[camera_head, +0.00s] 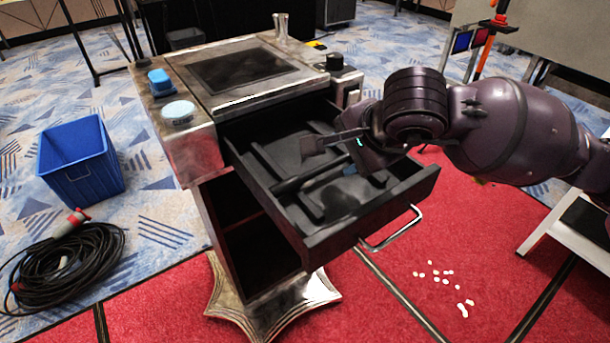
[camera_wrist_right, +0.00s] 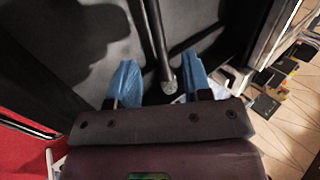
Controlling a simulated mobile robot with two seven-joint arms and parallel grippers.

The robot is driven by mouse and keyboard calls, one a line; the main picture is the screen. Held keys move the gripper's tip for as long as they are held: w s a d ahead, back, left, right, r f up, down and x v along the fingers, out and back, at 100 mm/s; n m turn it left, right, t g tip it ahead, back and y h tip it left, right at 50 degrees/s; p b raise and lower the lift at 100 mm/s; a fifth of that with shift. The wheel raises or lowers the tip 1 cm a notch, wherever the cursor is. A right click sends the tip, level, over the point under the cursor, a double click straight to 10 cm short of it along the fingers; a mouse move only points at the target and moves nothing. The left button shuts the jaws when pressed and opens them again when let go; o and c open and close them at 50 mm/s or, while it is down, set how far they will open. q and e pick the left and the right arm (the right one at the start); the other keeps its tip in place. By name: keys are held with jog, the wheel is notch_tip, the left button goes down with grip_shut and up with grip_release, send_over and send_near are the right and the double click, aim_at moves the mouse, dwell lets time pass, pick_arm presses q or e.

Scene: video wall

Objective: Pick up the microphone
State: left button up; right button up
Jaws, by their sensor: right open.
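The microphone (camera_head: 290,185) is a thin dark rod lying in the open black drawer (camera_head: 415,192) of the metal cabinet. In the right wrist view the microphone (camera_wrist_right: 156,35) runs down from the top, and its rounded grey end sits between my two blue fingertips. My right gripper (camera_head: 318,162) reaches into the drawer from the right. It is open, with one finger on each side of the microphone and a visible gap on both sides. Part of the microphone is hidden behind the gripper in the head view. My left gripper is not in view.
The drawer walls stand close around my right gripper, and a metal handle (camera_head: 392,232) sticks out in front. The cabinet top holds a blue object (camera_head: 160,82) and a black knob (camera_head: 335,61). A blue bin (camera_head: 80,170) and coiled cable (camera_head: 70,265) are on the floor at left.

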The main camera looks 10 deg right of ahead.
aim_at(332, 164)
jog(key=b+x, duration=0.1)
jog(key=x, duration=0.4)
jog(key=shift+a+f, duration=0.15)
jog(key=shift+f, duration=0.05)
jog(key=shift+r, duration=0.1)
grip_shut()
